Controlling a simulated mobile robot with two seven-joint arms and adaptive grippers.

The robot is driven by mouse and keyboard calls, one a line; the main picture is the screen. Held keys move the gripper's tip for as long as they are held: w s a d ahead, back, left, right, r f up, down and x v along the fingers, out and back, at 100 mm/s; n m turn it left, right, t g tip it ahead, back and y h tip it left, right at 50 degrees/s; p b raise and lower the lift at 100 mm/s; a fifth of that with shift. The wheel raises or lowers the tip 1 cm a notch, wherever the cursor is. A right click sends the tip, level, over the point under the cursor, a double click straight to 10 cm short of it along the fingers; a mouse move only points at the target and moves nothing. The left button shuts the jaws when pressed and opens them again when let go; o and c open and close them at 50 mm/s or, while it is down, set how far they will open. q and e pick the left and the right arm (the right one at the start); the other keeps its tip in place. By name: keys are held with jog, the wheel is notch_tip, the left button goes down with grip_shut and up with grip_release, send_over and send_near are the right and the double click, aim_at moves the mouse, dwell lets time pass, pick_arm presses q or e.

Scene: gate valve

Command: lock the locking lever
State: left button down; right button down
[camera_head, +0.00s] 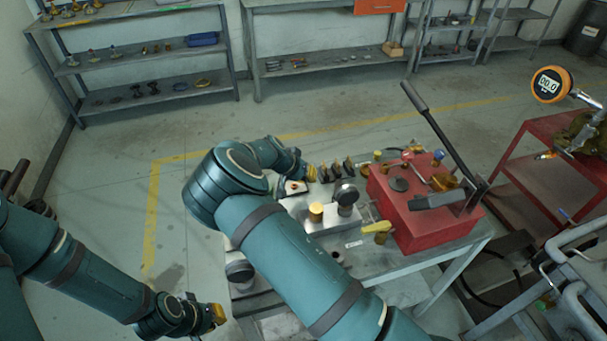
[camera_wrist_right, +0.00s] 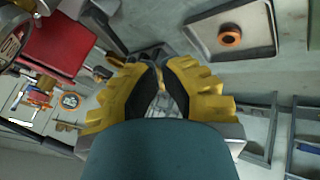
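Which part is the locking lever is not certain. A yellow lever (camera_head: 378,228) sits at the front left of a red unit (camera_head: 415,205) on the bench. A long black handle (camera_head: 428,118) slants up from the unit's right side. My right gripper (camera_head: 311,173) is at the far left of the bench, apart from both levers. In the wrist view, its yellow fingers with black pads (camera_wrist_right: 160,68) meet at their tips, and no held object is clear. My left gripper (camera_head: 214,316) hangs low at the left of the bench; its opening is unclear.
The metal bench (camera_head: 445,258) carries several fittings, including a brass cylinder (camera_head: 316,212) and a black knob (camera_head: 346,193). My right arm covers its left part. Floor at left is free.

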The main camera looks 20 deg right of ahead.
jog(key=x, duration=0.5)
jog(key=shift+d+f, duration=0.1)
jog(key=shift+f, duration=0.05)
jog(key=shift+s+d+r, duration=0.1)
jog(key=shift+s+d, duration=0.35)
jog(key=shift+d, duration=0.35)
jog(key=shift+s+d+r, duration=0.15)
jog(key=shift+s+d, duration=0.35)
jog(key=shift+d, duration=0.35)
